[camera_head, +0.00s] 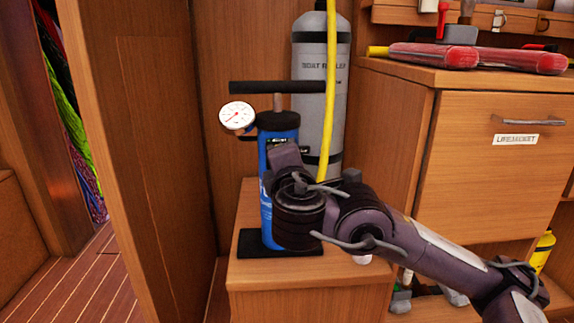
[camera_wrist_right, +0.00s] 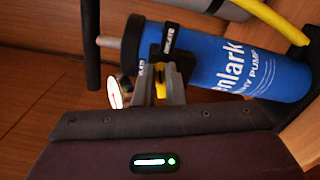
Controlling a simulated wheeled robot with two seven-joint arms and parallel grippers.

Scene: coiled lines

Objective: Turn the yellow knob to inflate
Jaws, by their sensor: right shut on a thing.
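The blue hand pump (camera_head: 279,124) stands upright on a black base on a wooden step, with a black T-handle (camera_head: 277,87) above it. It also shows lying across the right wrist view (camera_wrist_right: 235,65). My right arm comes in from the right, and its wrist covers the pump's front in the head view. In the right wrist view my right gripper (camera_wrist_right: 160,88) is shut on the small yellow knob (camera_wrist_right: 160,70), which shows between the fingers. Small labels sit by the knob on a black bracket; their words are hard to read. My left gripper is not in view.
A round white gauge (camera_head: 237,116) sticks out left of the pump. A grey tank (camera_head: 309,70) with a yellow hose (camera_head: 331,85) stands close behind. A wooden drawer cabinet (camera_head: 490,155) is at the right; a wooden panel (camera_head: 155,150) is at the left.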

